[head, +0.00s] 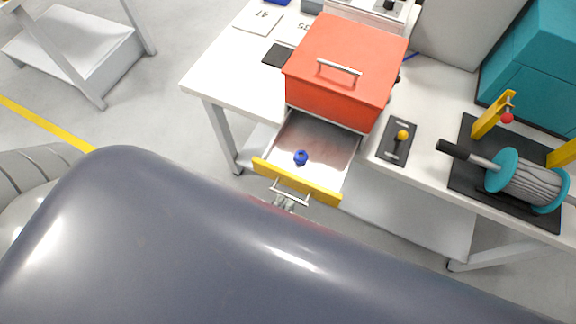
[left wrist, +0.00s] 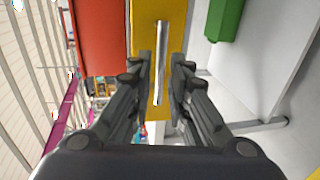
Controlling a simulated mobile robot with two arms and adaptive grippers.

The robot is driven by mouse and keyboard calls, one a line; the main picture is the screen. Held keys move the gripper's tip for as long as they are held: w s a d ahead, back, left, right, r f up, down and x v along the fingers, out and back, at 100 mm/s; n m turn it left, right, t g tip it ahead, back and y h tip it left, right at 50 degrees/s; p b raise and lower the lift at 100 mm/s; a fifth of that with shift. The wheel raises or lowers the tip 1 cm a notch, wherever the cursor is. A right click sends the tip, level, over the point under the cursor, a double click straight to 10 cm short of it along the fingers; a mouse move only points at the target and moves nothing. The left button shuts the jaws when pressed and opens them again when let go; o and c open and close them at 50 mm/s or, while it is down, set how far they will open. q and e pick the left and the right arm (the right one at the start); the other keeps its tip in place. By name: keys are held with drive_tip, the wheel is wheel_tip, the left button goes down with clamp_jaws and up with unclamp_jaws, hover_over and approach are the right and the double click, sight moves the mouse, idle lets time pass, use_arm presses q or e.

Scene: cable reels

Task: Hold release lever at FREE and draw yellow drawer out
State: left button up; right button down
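The yellow-fronted drawer (head: 322,191) stands out from the red cabinet (head: 345,62), its pale interior showing. A small blue object (head: 301,157) lies inside it. The drawer's metal handle (head: 290,189) also shows in the left wrist view (left wrist: 160,62). My left gripper (left wrist: 162,68) has its fingers apart on either side of the handle bar, with a gap visible. My right gripper is not in view.
A cable reel with teal flanges (head: 530,182) and a black handle lies on a dark mat at the right. A yellow post (head: 493,114) and a teal box (head: 540,65) stand behind it. My large dark arm link covers the foreground. A green bin (left wrist: 224,18) shows in the wrist view.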

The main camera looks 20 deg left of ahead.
use_arm(q)
drive_tip(key=s+r, duration=0.1)
drive_tip(key=s, duration=0.6)
drive_tip(key=shift+r, duration=0.25)
drive_tip(key=shift+a, duration=0.1)
